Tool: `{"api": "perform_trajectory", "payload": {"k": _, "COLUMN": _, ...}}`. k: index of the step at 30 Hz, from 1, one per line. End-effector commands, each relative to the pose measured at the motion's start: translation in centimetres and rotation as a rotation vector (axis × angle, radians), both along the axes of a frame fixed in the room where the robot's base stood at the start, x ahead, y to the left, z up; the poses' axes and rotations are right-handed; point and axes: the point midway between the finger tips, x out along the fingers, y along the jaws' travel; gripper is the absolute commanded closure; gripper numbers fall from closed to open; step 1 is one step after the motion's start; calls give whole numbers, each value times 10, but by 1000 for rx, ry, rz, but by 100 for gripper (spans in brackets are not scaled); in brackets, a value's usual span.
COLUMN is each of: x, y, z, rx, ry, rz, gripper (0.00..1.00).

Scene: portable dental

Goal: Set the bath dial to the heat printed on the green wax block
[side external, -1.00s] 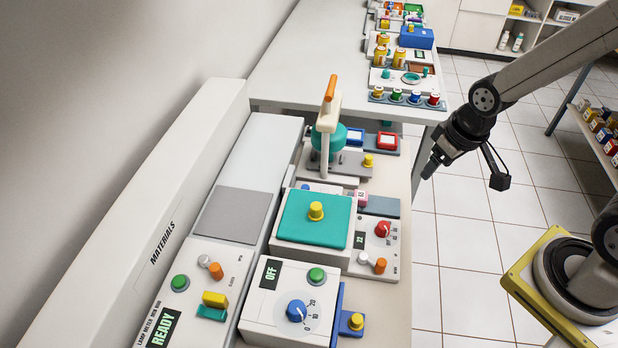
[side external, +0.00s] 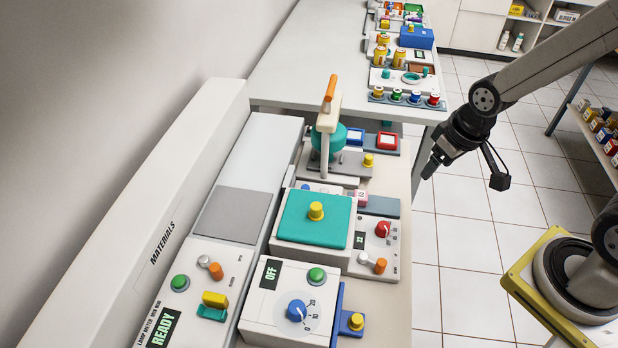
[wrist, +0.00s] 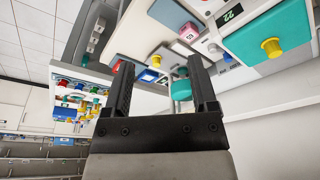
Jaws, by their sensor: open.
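The bath (side external: 312,258) is a white box with a teal lid (side external: 325,226) and a yellow knob, beside the arm's side of the bench. The red dial (side external: 383,229) sits on a white panel at its right, by a small dark display (side external: 360,240) that seems to read 22. The display also shows in the wrist view (wrist: 232,13). A pink block (wrist: 189,34) with a printed number stands near the bath. I cannot make out a green wax block for certain. My gripper (side external: 431,170) is open and empty, in the air right of the bench; its fingers show in the wrist view (wrist: 161,78).
A white unit with a blue dial (side external: 297,310) and an OFF display stands in front of the bath. A teal-domed device with a tall orange-tipped lever (side external: 330,90) rises behind it. Blue-framed and red-framed pieces (side external: 387,140) lie farther back. Floor beneath my gripper is clear.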

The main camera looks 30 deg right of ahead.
Motion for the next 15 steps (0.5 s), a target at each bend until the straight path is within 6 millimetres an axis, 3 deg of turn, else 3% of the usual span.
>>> {"api": "perform_trajectory", "payload": {"k": 15, "x": 8, "y": 12, "z": -12, "rx": 7, "ry": 41, "rz": 4, "gripper": 24}}
